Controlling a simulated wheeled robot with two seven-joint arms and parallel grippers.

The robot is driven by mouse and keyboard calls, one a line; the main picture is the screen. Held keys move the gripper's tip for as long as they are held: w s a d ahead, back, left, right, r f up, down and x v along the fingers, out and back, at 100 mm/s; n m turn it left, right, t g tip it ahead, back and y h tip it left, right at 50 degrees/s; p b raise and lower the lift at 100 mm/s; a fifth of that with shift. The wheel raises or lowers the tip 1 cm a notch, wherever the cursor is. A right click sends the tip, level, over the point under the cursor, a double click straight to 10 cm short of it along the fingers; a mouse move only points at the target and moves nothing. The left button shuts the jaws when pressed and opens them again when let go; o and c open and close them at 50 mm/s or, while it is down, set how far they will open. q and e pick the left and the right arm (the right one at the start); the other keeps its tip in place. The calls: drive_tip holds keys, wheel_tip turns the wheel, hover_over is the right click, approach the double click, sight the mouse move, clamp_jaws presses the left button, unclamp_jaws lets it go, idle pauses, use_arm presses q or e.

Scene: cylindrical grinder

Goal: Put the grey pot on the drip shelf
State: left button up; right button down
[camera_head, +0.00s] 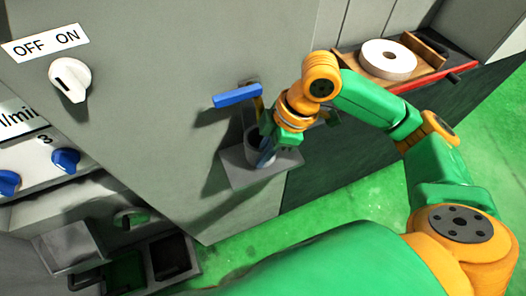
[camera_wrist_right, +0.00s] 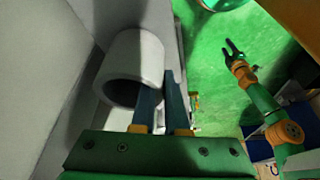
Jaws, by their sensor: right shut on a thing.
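The grey pot (camera_head: 253,145) is upright at the drip shelf (camera_head: 233,171), a small grey plate jutting from the machine's front. Its base is over the shelf; whether it touches is hard to tell. My right gripper (camera_head: 267,152) is shut on the pot's wall. In the right wrist view the grey pot (camera_wrist_right: 140,58) shows its open mouth, with one finger of the right gripper (camera_wrist_right: 163,100) inside and one outside. My left gripper (camera_wrist_right: 231,50) shows only in the right wrist view, with its fingers apart and empty.
A tap with a blue lever (camera_head: 237,96) is just above the pot, close to my right wrist. A wooden tray (camera_head: 425,72) with a white grinding wheel (camera_head: 388,60) is at the upper right. A knob (camera_head: 70,78) marked OFF ON is at left. Green floor lies below.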

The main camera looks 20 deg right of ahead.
drive_tip(key=shift+w+f, duration=0.1)
drive_tip(key=shift+f, duration=0.3)
drive_tip(key=c, duration=0.9)
unclamp_jaws()
drive_tip(key=shift+c, duration=0.2)
drive_tip(key=p+v, duration=0.1)
drive_tip(key=v, duration=1.1)
drive_tip(key=shift+p, duration=0.35)
drive_tip(key=shift+d, duration=0.1)
